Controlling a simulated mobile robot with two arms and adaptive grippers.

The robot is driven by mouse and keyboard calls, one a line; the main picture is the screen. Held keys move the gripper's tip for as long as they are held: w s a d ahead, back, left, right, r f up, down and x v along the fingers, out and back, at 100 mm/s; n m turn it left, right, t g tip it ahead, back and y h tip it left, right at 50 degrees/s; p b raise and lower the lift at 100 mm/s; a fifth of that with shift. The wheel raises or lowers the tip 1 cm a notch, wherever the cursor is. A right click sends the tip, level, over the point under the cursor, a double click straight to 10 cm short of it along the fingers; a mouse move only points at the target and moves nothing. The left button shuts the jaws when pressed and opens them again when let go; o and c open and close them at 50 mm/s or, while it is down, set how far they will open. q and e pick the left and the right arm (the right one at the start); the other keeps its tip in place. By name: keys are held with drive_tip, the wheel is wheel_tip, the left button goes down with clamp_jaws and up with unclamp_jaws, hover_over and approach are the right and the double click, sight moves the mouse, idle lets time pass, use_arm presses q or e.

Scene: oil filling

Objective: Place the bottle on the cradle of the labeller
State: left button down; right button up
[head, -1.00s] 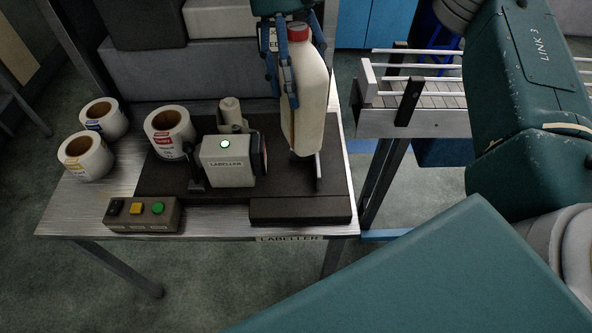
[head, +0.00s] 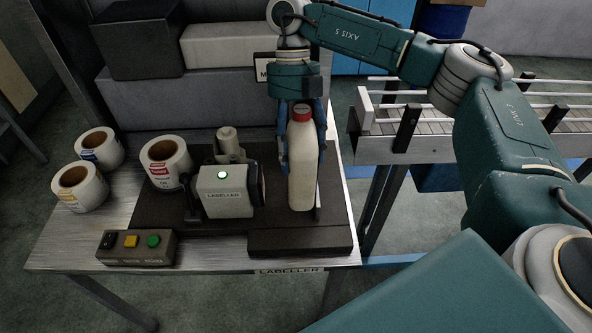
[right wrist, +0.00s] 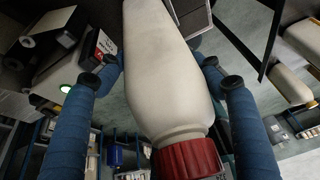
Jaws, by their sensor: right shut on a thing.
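A cream bottle (head: 303,165) with a red cap stands close to upright in the head view, over the right part of the labeller's dark base, beside the labeller (head: 226,191). My right gripper (head: 303,140) has its blue fingers around the bottle's upper part and is shut on it. In the right wrist view the bottle (right wrist: 165,70) lies between the two blue fingers, red cap toward the camera. The cradle is largely hidden behind the bottle, so I cannot tell whether the bottle touches it. My left gripper is not in view.
Several label rolls (head: 165,163) stand left of the labeller. A button box (head: 137,247) sits at the table's (head: 210,258) front left. Grey boxes (head: 222,95) are stacked behind. A conveyor (head: 425,140) is to the right, across a gap.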

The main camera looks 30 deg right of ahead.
wheel_tip(320, 180, down, 6)
drive_tip(key=shift+r+p, duration=0.2)
drive_tip(key=shift+p, duration=0.35)
drive_tip(key=shift+f, duration=0.4)
drive_tip(key=o, duration=2)
drive_tip(key=shift+c, duration=0.2)
